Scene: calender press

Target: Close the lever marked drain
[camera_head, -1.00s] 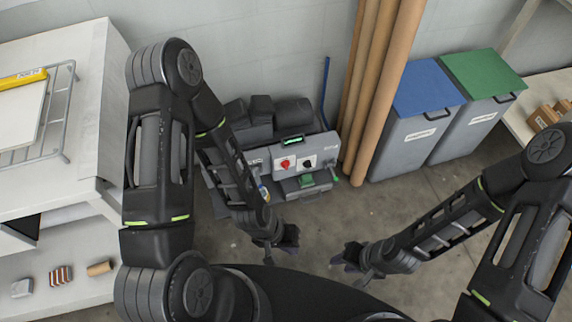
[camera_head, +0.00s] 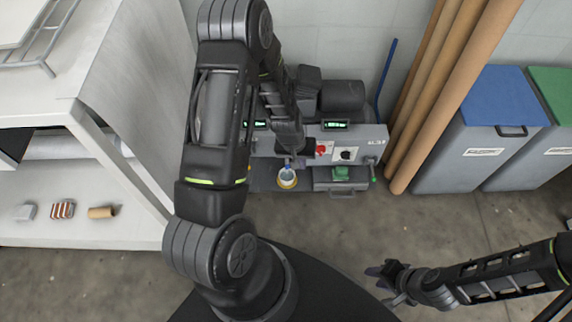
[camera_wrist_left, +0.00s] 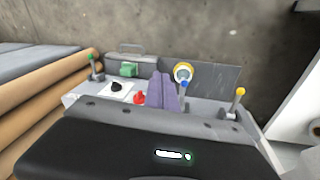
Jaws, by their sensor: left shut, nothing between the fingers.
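The grey press (camera_head: 350,140) stands against the back wall. Its front panel has a red knob (camera_head: 321,150) and a black knob (camera_head: 346,155). A green-tipped lever (camera_head: 373,175) is at its right end. In the left wrist view I see the green-tipped lever (camera_wrist_left: 93,66), a blue-tipped lever (camera_wrist_left: 184,90) and a yellow-tipped lever (camera_wrist_left: 239,98). I cannot read which one is marked drain. My left gripper (camera_head: 294,163) is shut and empty; its purple fingers (camera_wrist_left: 162,92) are just beside the blue-tipped lever. Contact is unclear. My right gripper (camera_head: 384,279) is over open floor, away from the press.
A yellow-rimmed round container (camera_head: 287,178) stands in front of the panel. Brown rolls (camera_head: 425,105) lean right of the press, beside a blue-lidded bin (camera_head: 497,95). A white table (camera_head: 85,95) is on the left. The floor in front is clear.

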